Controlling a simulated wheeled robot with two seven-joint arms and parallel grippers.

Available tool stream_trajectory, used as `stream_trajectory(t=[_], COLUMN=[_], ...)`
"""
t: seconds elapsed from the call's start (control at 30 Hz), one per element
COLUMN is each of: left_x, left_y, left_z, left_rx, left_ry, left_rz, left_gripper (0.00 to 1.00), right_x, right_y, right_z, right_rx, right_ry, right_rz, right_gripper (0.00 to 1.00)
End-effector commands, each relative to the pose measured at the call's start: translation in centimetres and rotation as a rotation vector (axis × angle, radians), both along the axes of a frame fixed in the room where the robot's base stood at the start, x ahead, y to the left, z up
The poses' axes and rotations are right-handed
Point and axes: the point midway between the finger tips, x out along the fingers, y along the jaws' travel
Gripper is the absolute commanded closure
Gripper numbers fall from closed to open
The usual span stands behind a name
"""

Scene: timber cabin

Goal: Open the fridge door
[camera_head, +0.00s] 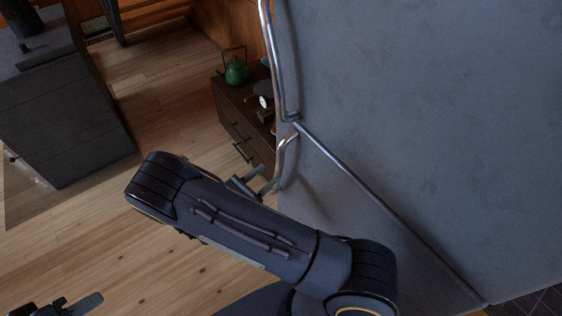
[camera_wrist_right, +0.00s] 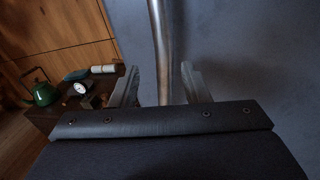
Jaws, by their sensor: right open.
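The grey-blue fridge (camera_head: 430,110) fills the right side of the head view, its doors shut. A metal strip runs slantwise between its upper and lower doors. A long upper handle (camera_head: 269,45) and a lower handle (camera_head: 284,155) stand out at its left edge. My right gripper (camera_head: 258,183) is at the lower handle, partly hidden behind my arm. In the right wrist view, the open right gripper (camera_wrist_right: 161,87) has a metal handle bar (camera_wrist_right: 158,40) running between its two fingers, with gaps on both sides. My left gripper (camera_head: 72,305) is at the bottom left, cut off by the frame.
A dark low cabinet (camera_head: 240,125) stands just beyond the fridge's left edge, carrying a green kettle (camera_head: 236,73) and a small clock (camera_head: 264,101). A dark grey cabinet (camera_head: 60,105) stands at the upper left. The wooden floor (camera_head: 165,100) between them is clear.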

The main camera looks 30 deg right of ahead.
Motion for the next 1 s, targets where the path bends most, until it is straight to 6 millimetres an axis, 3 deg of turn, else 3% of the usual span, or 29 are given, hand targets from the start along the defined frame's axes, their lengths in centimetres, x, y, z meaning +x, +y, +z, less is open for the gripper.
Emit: stream_trajectory(t=[0.33, 0.73, 1.0], left_x=[0.0, 0.0, 0.0], left_y=[0.0, 0.0, 0.0], left_z=[1.5, 1.6, 1.6], left_rx=[0.0, 0.0, 0.0], left_ry=[0.0, 0.0, 0.0], left_rz=[0.0, 0.0, 0.0], left_gripper=[0.64, 0.64, 0.64], right_x=[1.4, 1.7, 1.7], right_y=[-5.2, -6.2, -6.2], right_z=[0.2, 0.0, 0.0], right_rx=[0.001, 0.003, 0.003], right_ry=[0.001, 0.001, 0.001], right_rz=[-0.006, -0.004, -0.005], right_gripper=[0.58, 0.58, 0.92])
